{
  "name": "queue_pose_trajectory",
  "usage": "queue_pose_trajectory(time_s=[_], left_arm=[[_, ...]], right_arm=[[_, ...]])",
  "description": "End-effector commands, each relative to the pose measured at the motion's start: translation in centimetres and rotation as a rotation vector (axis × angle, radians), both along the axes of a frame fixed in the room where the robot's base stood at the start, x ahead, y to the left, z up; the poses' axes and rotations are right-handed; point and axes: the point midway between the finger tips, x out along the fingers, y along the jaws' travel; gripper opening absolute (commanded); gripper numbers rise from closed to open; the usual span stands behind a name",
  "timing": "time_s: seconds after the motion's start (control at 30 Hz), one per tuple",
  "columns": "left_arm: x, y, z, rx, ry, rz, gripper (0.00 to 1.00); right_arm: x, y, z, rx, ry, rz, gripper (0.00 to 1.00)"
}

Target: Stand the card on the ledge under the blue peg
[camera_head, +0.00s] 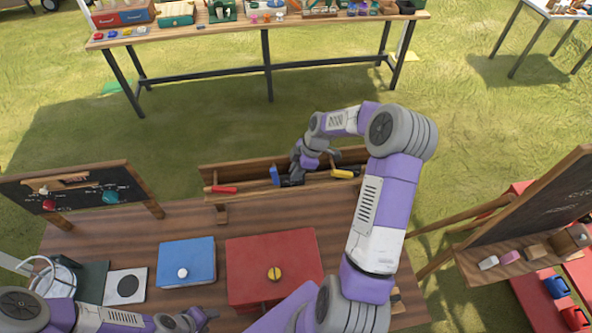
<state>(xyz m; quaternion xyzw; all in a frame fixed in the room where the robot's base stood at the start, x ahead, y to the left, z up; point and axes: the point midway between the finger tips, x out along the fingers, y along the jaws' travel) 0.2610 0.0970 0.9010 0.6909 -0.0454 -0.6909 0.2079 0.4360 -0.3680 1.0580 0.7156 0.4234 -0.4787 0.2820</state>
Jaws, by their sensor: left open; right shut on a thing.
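A wooden ledge rack (250,166) runs along the far edge of the table. On it show a red peg (222,189) at the left, a blue peg (274,175) in the middle and a yellow peg (344,173) at the right. My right gripper (290,181) is at the rack, just right of the blue peg, pointing down. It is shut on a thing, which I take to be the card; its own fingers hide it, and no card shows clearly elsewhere. My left gripper (205,316) is open, low at the table's near edge, far from the rack.
A blue box (187,262) and a red box (272,250) with a yellow knob lie on the table, nearer than the rack. A small blackboard (82,194) stands at the left. An easel board (545,195) stands at the right. The table between rack and boxes is clear.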

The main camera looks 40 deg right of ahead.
Motion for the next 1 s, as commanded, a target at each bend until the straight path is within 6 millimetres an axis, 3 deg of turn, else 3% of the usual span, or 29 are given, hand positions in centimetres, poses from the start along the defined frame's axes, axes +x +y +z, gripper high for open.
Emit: queue_pose_trajectory(time_s=[0.17, 0.2, 0.37, 0.73, 1.0], left_arm=[[0.0, 0.0, -0.3, 0.000, 0.000, 0.000, 0.47], [0.0, 0.0, -0.3, 0.000, 0.000, 0.000, 0.47], [0.0, 0.0, -0.2, 0.000, 0.000, 0.000, 0.47], [0.0, 0.0, 0.1, 0.000, 0.000, 0.000, 0.47], [0.0, 0.0, -0.4, 0.000, 0.000, 0.000, 0.47]], right_arm=[[0.0, 0.0, -0.2, 0.000, 0.000, 0.000, 0.00], [0.0, 0.0, -0.3, 0.000, 0.000, 0.000, 0.17], [0.0, 0.0, -0.2, 0.000, 0.000, 0.000, 0.41], [0.0, 0.0, 0.3, 0.000, 0.000, 0.000, 0.41], [-0.9, -1.9, 4.9, -0.004, -0.004, -0.003, 0.41]])
